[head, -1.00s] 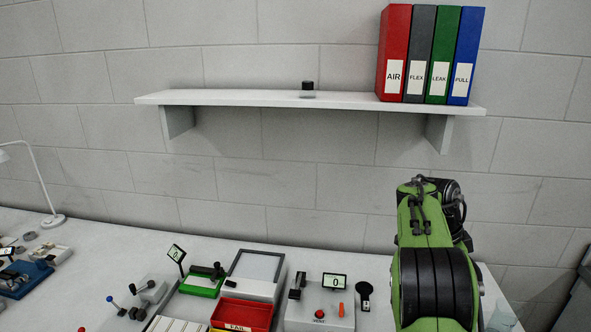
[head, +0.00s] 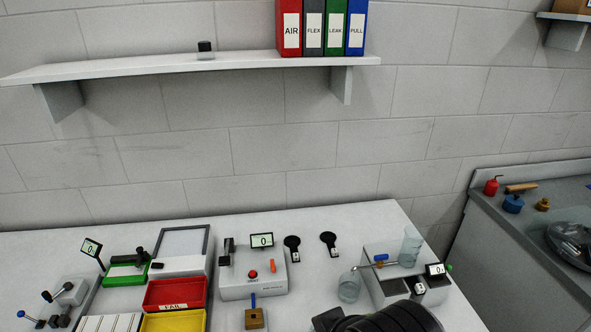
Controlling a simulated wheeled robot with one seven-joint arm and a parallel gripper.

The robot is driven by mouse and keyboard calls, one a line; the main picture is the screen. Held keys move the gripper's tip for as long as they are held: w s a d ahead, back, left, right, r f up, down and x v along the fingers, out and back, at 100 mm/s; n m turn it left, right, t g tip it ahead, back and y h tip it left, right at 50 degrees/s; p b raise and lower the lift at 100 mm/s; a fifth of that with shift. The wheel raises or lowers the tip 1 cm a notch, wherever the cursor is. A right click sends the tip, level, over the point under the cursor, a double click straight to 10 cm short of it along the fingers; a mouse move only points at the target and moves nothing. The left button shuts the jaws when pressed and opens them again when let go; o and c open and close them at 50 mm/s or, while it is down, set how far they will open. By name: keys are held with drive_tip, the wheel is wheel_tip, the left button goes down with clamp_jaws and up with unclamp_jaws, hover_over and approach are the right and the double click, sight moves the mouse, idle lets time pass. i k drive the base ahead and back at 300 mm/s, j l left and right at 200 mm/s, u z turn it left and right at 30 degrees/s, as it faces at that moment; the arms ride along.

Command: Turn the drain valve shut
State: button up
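No label reading drain shows, so I cannot tell for sure which handle is the drain valve. A small blue lever (head: 381,257) sits on a thin pipe above a grey box (head: 388,290) at the right end of the bench, between two clear beakers. A brass block (head: 254,319) with an upright blue handle stands at the front middle. An orange lever (head: 273,265) is upright on a white box (head: 238,280) with a red button. My gripper is out of view; only a black part of my arm shows at the bottom edge.
Red (head: 175,293) and yellow (head: 172,322) bins stand left of the white box. A shelf (head: 110,68) with binders hangs above.

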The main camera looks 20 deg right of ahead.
sight(379, 259)
drive_tip(key=k+j+z, duration=0.15)
drive_tip(key=z, duration=1.35)
